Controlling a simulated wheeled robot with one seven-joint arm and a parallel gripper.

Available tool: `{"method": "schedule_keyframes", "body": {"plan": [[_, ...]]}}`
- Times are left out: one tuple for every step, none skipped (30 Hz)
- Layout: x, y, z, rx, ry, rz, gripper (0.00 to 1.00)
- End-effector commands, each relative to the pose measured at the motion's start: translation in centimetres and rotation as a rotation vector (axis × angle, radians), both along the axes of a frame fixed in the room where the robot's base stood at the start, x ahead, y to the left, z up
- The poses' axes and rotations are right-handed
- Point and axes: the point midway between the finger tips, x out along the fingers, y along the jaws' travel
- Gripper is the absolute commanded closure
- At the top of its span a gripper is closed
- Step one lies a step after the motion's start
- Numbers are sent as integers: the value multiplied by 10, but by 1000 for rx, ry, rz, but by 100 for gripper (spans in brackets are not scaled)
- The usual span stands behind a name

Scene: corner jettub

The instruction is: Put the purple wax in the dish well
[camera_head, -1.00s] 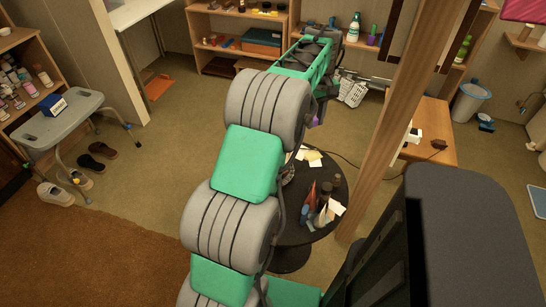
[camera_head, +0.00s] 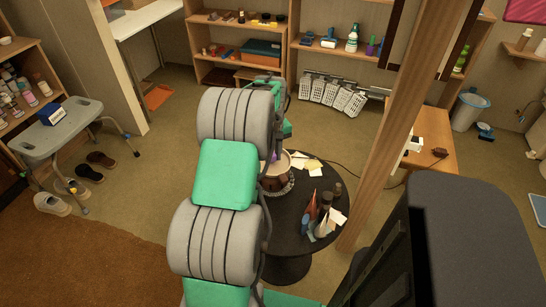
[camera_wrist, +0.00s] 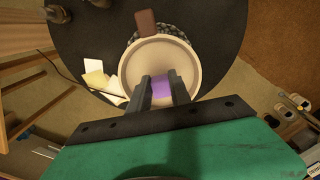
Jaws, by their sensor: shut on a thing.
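In the wrist view my gripper (camera_wrist: 161,90) is shut on a small purple wax block (camera_wrist: 161,86), held between the two fingertips. The wax appears over the near part of a round, pale beige dish (camera_wrist: 198,62) with a raised rim. The height between wax and dish cannot be told from above. My arm hides most of the gripper in the head view.
Papers (camera_head: 305,163) and several bottles and a red cone-like item (camera_head: 312,207) share the round table. A brown block (camera_wrist: 146,22) lies beyond the dish in the wrist view. A wooden post (camera_head: 390,140) stands right of the table.

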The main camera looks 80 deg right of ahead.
Motion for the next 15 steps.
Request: {"method": "schedule_keyframes", "body": {"plan": [[0,0,-6,-1,0,0,100],[0,-1,-7,-2,-1,0,100],[0,-1,-7,-4,0,0,100],[0,-1,-6,-4,0,0,100],[0,-1,-6,-4,0,0,100],[0,-1,-6,-4,0,0,100],[0,-1,-6,-4,0,0,100],[0,-1,-6,-3,0,0,100],[-1,-1,-8,-2,-1,0,100],[-1,-1,-9,-2,-1,0,100],[-1,-1,-8,-3,0,0,74],[-1,-1,-8,-2,-1,0,71],[-1,-1,-8,-2,-1,0,68],[-1,-1,-8,-2,-1,0,66],[-1,-1,-8,-2,-1,0,63]]}}
